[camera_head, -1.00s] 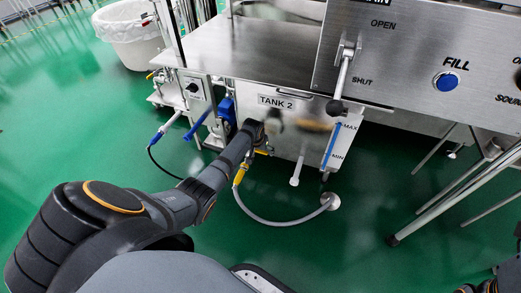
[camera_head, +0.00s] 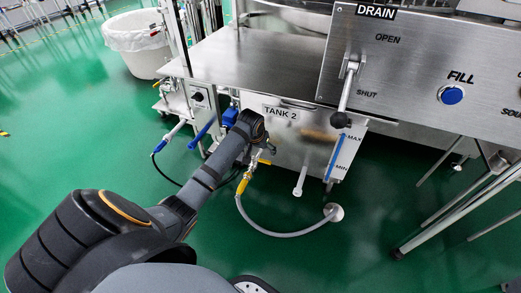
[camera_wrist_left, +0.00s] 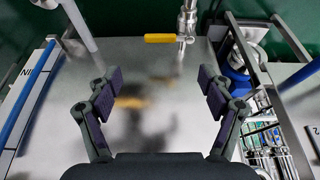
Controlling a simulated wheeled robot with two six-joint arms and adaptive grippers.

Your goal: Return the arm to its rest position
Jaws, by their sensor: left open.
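My left arm reaches in from the lower left in the head view. Its wrist end (camera_head: 250,125) is in front of the steel box labelled TANK 2 (camera_head: 318,150); the fingers are mostly hidden there. In the left wrist view my left gripper (camera_wrist_left: 159,76) is open, its two dark fingers wide apart with nothing between them. Behind them is the plain steel face of the tank (camera_wrist_left: 150,125), with a blurred reflection. My right gripper is not in view.
A valve with a yellow handle (camera_wrist_left: 160,38) is beyond the fingers. A grey hose (camera_head: 285,234) runs to a floor drain (camera_head: 334,212). The panel with the drain lever (camera_head: 345,92) and blue FILL button (camera_head: 451,95) is at upper right. Green floor is open at left.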

